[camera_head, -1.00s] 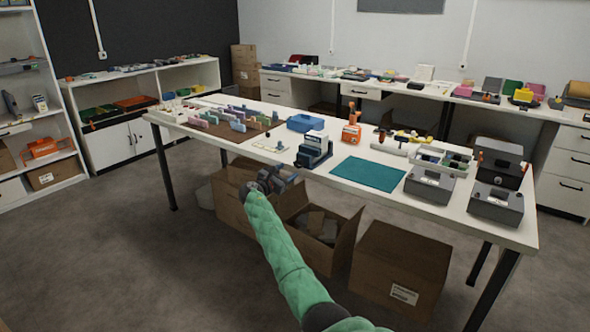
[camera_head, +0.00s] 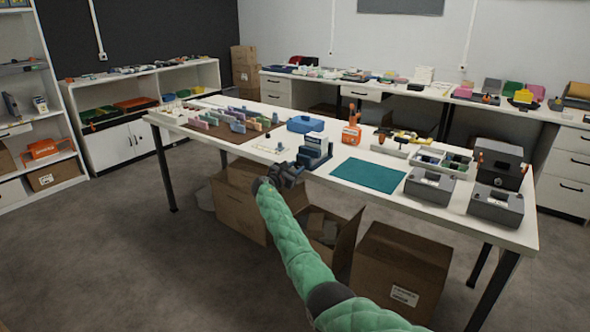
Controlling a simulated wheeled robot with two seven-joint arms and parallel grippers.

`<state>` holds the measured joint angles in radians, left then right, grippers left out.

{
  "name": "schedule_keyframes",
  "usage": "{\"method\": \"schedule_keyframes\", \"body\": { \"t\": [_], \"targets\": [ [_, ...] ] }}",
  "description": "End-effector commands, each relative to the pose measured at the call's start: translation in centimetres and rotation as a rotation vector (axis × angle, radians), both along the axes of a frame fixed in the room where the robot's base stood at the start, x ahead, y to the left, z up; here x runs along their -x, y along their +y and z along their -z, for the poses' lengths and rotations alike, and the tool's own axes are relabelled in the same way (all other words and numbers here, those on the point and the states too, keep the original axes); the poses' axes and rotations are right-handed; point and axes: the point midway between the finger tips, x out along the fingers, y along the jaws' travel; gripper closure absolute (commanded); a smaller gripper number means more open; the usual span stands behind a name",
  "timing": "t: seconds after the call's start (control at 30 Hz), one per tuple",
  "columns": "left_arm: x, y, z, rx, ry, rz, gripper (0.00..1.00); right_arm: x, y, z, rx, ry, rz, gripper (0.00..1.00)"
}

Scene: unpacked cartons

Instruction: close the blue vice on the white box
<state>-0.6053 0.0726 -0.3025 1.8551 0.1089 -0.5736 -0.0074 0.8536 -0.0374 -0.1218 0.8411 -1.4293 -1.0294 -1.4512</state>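The blue vice (camera_head: 317,160) stands near the front edge of the white table, left of the teal mat. A small pale block shows at its top, between darker blue parts; I cannot tell for sure whether this is the white box or how tightly the jaws sit against it. My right gripper (camera_head: 291,172), dark grey at the end of my green-sleeved arm, is at the table's front edge, just left of and below the vice. It overlaps the vice's lower left side in the view, and contact cannot be made out. Its fingers are too small to read. My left gripper is out of view.
The teal mat (camera_head: 369,175) lies right of the vice, with grey boxes (camera_head: 430,187) beyond it. A blue tray (camera_head: 305,124) and an orange device (camera_head: 352,133) stand behind. Colourful dividers (camera_head: 225,121) are on the left.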

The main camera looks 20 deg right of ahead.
Motion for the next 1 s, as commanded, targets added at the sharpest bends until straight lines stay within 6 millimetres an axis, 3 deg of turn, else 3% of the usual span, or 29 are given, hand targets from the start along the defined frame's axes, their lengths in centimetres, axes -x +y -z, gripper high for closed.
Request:
{"method": "schedule_keyframes", "body": {
  "t": [0.27,0.47,1.0],
  "targets": [
    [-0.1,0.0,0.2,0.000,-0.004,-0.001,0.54,0.0,0.0,0.1,-0.009,-0.011,0.000,0.90],
    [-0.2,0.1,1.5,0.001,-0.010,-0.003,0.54,0.0,0.0,0.4,-0.050,-0.065,0.001,0.89],
    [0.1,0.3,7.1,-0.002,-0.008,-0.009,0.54,0.0,0.1,0.4,-0.320,-0.410,0.001,0.89]
  ]
}}
